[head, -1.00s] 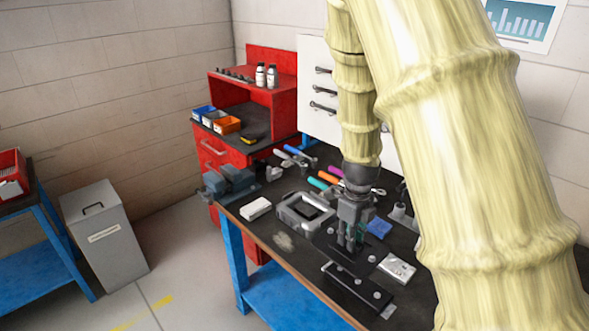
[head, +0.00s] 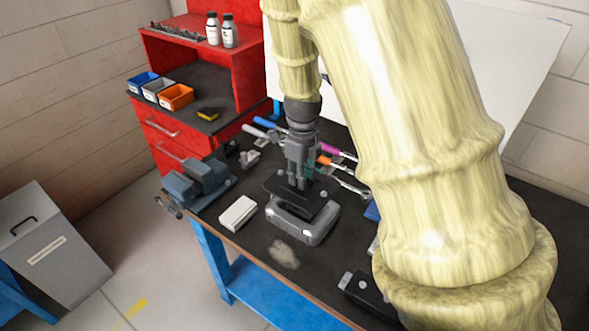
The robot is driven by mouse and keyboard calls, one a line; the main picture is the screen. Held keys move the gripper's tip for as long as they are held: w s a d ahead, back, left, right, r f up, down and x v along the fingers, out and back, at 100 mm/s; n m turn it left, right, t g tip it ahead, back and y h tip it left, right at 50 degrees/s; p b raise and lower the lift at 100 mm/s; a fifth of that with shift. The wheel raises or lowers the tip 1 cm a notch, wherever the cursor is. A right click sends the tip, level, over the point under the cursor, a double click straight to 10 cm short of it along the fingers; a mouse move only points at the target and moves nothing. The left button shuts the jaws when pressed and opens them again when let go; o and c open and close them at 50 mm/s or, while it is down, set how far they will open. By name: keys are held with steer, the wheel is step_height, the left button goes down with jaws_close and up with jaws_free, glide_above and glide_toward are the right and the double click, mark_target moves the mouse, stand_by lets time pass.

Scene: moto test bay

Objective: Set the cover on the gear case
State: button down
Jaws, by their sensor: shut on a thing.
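The gear case (head: 316,230) is a grey, open-topped metal housing on the dark bench in the head view. The cover (head: 277,187) is a flat black plate with a few light round spots near its edges. My gripper (head: 299,183) is shut on the cover and holds it above the gear case, roughly level and shifted toward its far left side. The cover and gripper hide part of the case's opening. I cannot tell whether the cover touches the rim.
A white box (head: 238,213) and a blue-grey vise (head: 200,184) stand left of the case. Colour-handled tools (head: 267,123) lie behind. A black block (head: 362,288) is at front right, partly behind my arm. Bare bench (head: 240,238) shows at front left.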

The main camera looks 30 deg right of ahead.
mark_target(303, 193)
steer(key=shift+s+f+b, duration=0.1)
steer(key=shift+s+b, duration=0.3)
steer(key=shift+s, duration=0.4)
steer(key=shift+s+d+f+b, duration=0.15)
steer(key=shift+s+b, duration=0.1)
steer(key=shift+b, duration=0.05)
steer(key=w+f+b, duration=0.1)
steer(key=f+b, duration=0.1)
steer(key=shift+w+f, duration=0.4)
steer(key=shift+f, duration=0.2)
steer(key=shift+s+f+b, duration=0.2)
steer(key=shift+s+b, duration=0.3)
steer(key=shift+s, duration=0.1)
steer(key=shift+w+f, duration=0.2)
steer(key=shift+f, duration=0.3)
steer(key=shift+w+f, duration=0.15)
steer(key=shift+f, duration=0.3)
steer(key=shift+s, duration=0.15)
steer(key=shift+f, duration=0.1)
